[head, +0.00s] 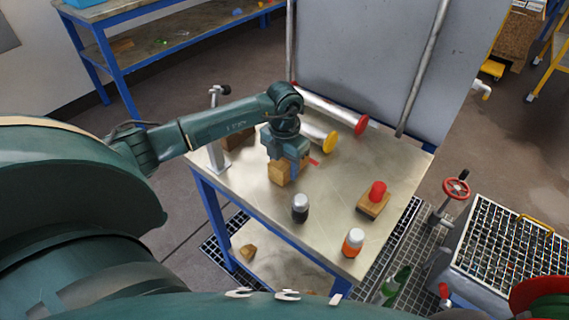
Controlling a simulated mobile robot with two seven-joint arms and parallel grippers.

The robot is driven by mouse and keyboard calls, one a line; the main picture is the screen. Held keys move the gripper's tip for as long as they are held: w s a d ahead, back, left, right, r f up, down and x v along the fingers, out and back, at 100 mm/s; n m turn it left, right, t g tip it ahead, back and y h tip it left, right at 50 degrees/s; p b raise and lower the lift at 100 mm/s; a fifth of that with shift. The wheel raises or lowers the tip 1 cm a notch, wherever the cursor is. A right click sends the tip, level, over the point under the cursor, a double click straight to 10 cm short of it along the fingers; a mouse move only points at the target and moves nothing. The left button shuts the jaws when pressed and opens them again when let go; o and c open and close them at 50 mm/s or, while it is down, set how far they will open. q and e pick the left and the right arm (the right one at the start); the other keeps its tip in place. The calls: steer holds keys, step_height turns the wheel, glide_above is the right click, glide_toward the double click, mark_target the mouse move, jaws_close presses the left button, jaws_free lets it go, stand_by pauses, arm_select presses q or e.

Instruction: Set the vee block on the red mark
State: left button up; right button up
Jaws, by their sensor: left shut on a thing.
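The vee block (280,173), a light wooden-brown block, is at the lower end of my left gripper (288,160). The gripper points down over the middle of the table and is shut on the block, hiding part of it. I cannot tell whether the block touches the tabletop. The red mark (314,162) is a small red patch on the table, just right of the gripper and partly hidden by it. My right gripper is not in view.
On the metal table (335,192) stand a dark bottle with a pale cap (300,208), an orange bottle (353,243) and a wooden block (372,208) with a red piece on top. Pipes with a yellow end (329,142) and red end (361,124) lie behind. A clamp stand (217,155) is left.

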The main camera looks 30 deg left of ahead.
mark_target(284, 161)
arm_select(q)
steer(key=o, duration=1.1)
step_height(284, 161, up, 13)
steer(key=shift+r+b, duration=0.1)
steer(key=shift+b, duration=0.25)
steer(key=shift+s, duration=0.1)
